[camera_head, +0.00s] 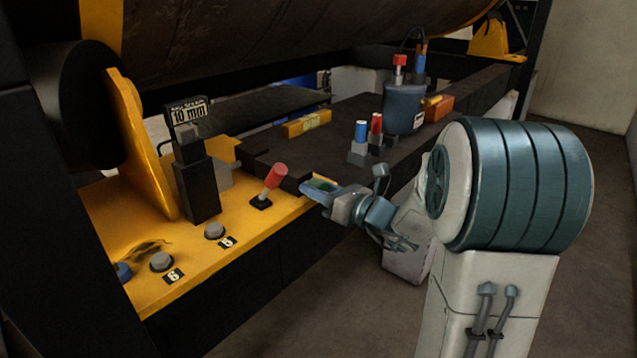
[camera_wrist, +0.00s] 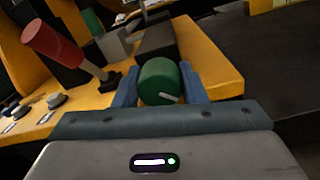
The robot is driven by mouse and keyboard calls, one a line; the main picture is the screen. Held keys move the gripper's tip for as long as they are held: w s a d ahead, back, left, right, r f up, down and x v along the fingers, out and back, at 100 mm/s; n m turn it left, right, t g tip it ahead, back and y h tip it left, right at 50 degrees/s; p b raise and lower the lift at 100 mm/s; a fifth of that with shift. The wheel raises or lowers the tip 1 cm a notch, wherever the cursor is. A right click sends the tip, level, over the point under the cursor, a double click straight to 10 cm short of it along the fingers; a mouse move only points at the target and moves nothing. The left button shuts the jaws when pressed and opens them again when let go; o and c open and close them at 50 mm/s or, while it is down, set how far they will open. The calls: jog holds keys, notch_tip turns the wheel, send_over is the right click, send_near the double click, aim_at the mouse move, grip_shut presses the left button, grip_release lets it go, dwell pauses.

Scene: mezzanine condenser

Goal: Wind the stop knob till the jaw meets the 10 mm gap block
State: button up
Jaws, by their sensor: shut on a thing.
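My gripper (camera_head: 318,187) reaches in to the yellow bench edge. In the wrist view its two blue fingers (camera_wrist: 158,88) stand on either side of a green round knob (camera_wrist: 158,79) with a white mark on its face, and are shut on it. In the head view the knob is mostly hidden by the fingers. A plate marked "10 mm" (camera_head: 189,113) stands atop a black post (camera_head: 199,187) at the left. A grey block (camera_head: 222,172) sits just right of the post. I cannot tell whether the jaw touches a gap block.
A red-handled lever (camera_head: 270,183) stands close left of my gripper, and also in the wrist view (camera_wrist: 55,47). Grey buttons (camera_head: 215,230) line the yellow panel (camera_head: 190,262). Small red and blue items, a grey pot (camera_head: 403,106) and a yellow block (camera_head: 306,123) stand on the dark bench.

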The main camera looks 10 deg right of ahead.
jog(key=shift+m+p, duration=1.3)
jog(key=shift+m, duration=0.9)
jog(key=shift+f, duration=0.1)
jog(key=o, duration=0.7)
